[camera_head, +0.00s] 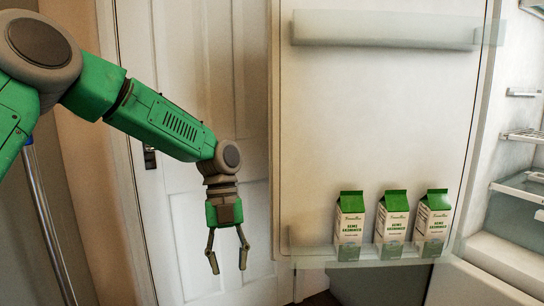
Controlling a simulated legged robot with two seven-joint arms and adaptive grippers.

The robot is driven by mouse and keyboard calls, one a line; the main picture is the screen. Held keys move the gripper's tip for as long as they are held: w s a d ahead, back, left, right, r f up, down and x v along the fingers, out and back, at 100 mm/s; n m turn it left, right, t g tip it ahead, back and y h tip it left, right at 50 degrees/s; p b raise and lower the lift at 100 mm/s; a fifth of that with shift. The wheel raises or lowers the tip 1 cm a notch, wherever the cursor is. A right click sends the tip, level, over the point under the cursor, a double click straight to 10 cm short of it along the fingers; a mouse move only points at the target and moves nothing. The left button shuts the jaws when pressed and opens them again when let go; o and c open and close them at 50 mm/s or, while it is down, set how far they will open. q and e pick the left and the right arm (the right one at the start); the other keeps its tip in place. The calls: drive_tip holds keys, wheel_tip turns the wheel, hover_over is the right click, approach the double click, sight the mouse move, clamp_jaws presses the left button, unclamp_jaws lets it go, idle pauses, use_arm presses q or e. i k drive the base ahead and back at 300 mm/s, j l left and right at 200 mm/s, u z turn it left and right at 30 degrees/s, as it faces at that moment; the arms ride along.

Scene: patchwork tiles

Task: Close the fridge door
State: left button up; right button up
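The fridge door (385,120) stands open in the middle of the head view, its inner side facing me. Its right edge meets the fridge body (490,215) at the right. A clear lower shelf (310,250) on the door holds three green and white cartons (350,226), and an upper shelf (385,28) is empty. My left gripper (228,270) hangs fingers down, left of the door's free edge. Its two fingers are apart with nothing between them. It appears clear of the door. My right gripper is not in view.
Behind my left arm is a white panelled room door (185,45) with a dark handle (149,157). A beige wall lies at the left. Fridge shelves (518,187) show at the right. The space just left of the fridge door looks free.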

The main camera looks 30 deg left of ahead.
sight(373, 97)
drive_tip(key=i+j, duration=0.55)
drive_tip(key=i, duration=0.2)
